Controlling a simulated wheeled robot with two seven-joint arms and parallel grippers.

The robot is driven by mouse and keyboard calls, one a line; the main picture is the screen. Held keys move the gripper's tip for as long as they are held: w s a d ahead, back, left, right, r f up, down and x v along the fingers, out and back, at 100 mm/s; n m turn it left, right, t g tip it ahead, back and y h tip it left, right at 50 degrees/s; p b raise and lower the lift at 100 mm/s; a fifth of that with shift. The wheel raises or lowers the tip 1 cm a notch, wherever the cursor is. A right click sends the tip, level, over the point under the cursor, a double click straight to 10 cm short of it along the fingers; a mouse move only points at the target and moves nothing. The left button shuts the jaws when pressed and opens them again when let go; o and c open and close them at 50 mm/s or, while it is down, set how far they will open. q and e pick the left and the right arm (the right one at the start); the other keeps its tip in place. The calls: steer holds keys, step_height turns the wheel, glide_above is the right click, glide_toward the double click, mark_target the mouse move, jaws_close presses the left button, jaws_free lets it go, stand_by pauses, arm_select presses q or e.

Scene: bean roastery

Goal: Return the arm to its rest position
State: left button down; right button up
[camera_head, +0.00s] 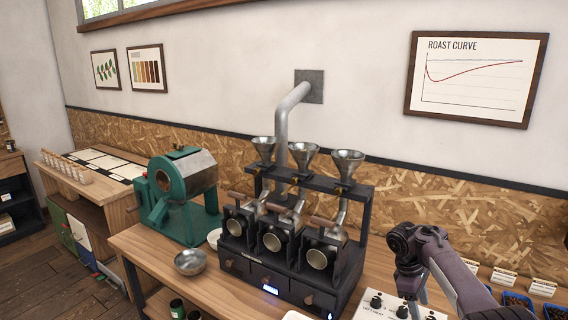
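My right arm comes in from the lower right, rises to a dark joint and bends down. My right gripper (413,291) points down just above the white control panel with black knobs (376,302) at the bottom of the view. Its fingers are small and dark here, and I cannot tell whether they are apart or touch the panel. I see no object in it. My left gripper is not in view.
A black sample roaster with three metal funnels (303,152) stands on the wooden bench (150,252), left of my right arm. A green drum roaster (181,197) and a metal bowl (190,262) are further left. Dark trays of beans (517,300) with small cards lie at right.

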steer(key=s+a+f+m+t+y, duration=0.1)
steer(key=s+a+f+m+t, duration=0.2)
steer(key=s+a+f, duration=1)
steer(key=s+a+r+m+t+y, duration=0.1)
steer(key=s+r+m+t, duration=0.3)
steer(key=s, duration=0.6)
steer(key=s+a+r+m+g+y, duration=0.1)
steer(key=s+r+y, duration=0.1)
steer(key=s+r, duration=0.6)
steer(key=s+f+g+b, duration=0.1)
steer(key=s+f+b, duration=0.15)
steer(key=f, duration=1.65)
steer(key=s+f+b, duration=0.1)
steer(key=f+b, duration=0.2)
steer(key=f, duration=1.5)
arm_select(q)
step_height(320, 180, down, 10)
steer(key=b, duration=0.4)
arm_select(e)
steer(key=s+d+f+g, duration=0.1)
steer(key=s+d+f, duration=0.2)
steer(key=s+f, duration=1.7)
step_height(320, 180, down, 2)
steer(key=shift+d+f+g, duration=0.15)
steer(key=shift+f+g, duration=0.1)
steer(key=shift+g, duration=0.05)
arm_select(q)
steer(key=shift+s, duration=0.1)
